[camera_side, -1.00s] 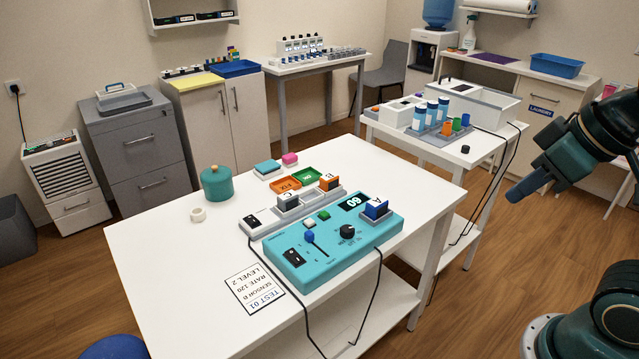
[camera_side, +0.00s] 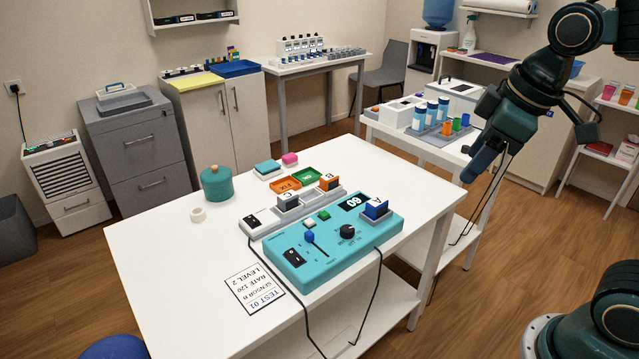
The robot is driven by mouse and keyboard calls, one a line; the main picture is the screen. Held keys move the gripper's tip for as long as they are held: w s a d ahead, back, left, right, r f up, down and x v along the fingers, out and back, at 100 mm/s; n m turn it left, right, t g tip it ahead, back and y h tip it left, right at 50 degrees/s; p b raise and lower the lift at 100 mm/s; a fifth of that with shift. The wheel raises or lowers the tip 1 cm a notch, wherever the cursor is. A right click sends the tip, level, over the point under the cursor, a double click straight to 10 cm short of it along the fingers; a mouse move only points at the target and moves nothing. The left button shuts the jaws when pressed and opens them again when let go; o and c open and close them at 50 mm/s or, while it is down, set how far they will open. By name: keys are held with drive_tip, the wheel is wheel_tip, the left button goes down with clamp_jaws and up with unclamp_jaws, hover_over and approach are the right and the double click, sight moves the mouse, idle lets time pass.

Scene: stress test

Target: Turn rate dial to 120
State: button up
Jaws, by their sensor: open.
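The teal control box (camera_side: 330,262) lies on the white table. Its black rate dial (camera_side: 347,231) sits on the top face, right of a blue-knobbed slider (camera_side: 310,238). The small display (camera_side: 354,201) reads 60, seen upside down. A blue block marked A (camera_side: 376,209) stands in the box's right corner. The card (camera_side: 254,288) on the table reads TEST 01, SENSOR B, RATE 120, LEVEL 2. My gripper (camera_side: 468,177) is in the air to the right of the box, beyond the table's right edge, apart from everything and holding nothing visible.
A grey rack (camera_side: 255,226) with block C (camera_side: 288,202) and orange block B (camera_side: 329,183) stands behind the box. Black cables hang off the front edge. The table's left part is clear.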

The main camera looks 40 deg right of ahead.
drive_tip(key=w+f+n+g, duration=0.1)
drive_tip(key=w+f+n, duration=0.1)
drive_tip(key=w+n, duration=0.35)
drive_tip(key=w+f+n+g, duration=0.1)
drive_tip(key=w+f+n, duration=0.1)
drive_tip(key=w, duration=0.6)
drive_tip(key=n+g, duration=0.2)
drive_tip(key=n, duration=0.4)
hover_over(347, 228)
wheel_tip(347, 228, down, 11)
drive_tip(key=shift+s+r, duration=0.1)
drive_tip(key=shift+r, duration=0.1)
wheel_tip(347, 228, down, 14)
drive_tip(key=shift+r, duration=0.1)
drive_tip(key=c, duration=1)
